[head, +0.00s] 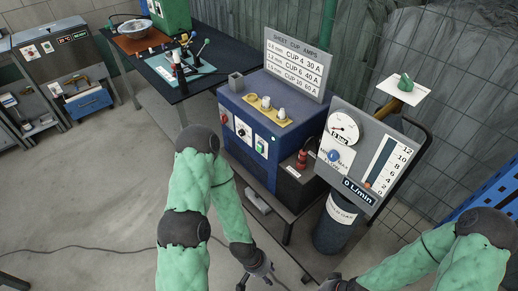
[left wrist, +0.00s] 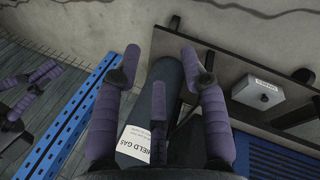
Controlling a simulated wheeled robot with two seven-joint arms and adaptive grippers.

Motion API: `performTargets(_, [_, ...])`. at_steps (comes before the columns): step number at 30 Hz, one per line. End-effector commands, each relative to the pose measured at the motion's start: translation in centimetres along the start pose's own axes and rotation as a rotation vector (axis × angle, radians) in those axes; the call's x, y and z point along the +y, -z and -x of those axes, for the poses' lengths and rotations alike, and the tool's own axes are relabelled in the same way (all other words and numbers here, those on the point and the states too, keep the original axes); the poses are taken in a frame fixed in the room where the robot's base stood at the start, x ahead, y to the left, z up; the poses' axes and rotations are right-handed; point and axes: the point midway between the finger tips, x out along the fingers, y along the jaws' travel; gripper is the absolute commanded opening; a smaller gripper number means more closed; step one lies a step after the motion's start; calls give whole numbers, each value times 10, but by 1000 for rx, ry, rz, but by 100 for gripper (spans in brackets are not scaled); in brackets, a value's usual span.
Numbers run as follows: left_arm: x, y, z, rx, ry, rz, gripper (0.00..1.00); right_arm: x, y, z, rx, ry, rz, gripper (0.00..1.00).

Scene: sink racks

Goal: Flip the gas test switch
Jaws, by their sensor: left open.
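The gas panel (head: 345,185) stands right of centre in the head view. It has a round gauge (head: 342,128), a blue knob (head: 333,156) marked with MAX, and a flow scale (head: 386,165) above a "0 L/min" display. The blue welding machine (head: 238,105) beside it carries small switches (head: 243,130); I cannot read which is the gas test switch. My left gripper (head: 257,271) is open and low in front of the machine. In the left wrist view its open fingers (left wrist: 158,85) have the gas cylinder (left wrist: 160,75) behind them. My right gripper (head: 335,284) is cut off at the bottom edge.
A sheet cup amps board (head: 297,65) stands behind the machine. The gas cylinder (head: 335,225) stands below the panel. A small labelled box (head: 257,201) sits low under the machine. A dark workbench (head: 228,48) is behind left. The floor at left is mostly clear, with a cable.

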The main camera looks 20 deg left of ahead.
Motion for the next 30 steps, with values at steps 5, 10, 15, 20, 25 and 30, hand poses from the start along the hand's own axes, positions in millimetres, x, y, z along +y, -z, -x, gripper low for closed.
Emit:
performTargets(5, [0, 1, 0, 3, -1, -1, 23, 0, 0, 0, 0, 0, 0, 0])
performTargets(10, [-3, 34, 0, 87, -23, -24, 0, -1, 0, 2, 0, 0, 0, 0])
performTargets(15, [-15, 118, 9, 311, -74, -102, 0, -2, 0, 7, 0, 0, 0, 0])
performTargets(20, [-35, 205, 38, 566, -118, -204, 0, -4, 0, 12, 0, 0, 0, 0])
performTargets(25, [-63, 276, 83, 815, -148, -330, 0, -6, -1, 17, 0, 0, 0, 0])
performTargets(30, [-94, 322, 137, 1032, -168, -482, 0, -8, -1, 22, 0, 0, 0, 0])
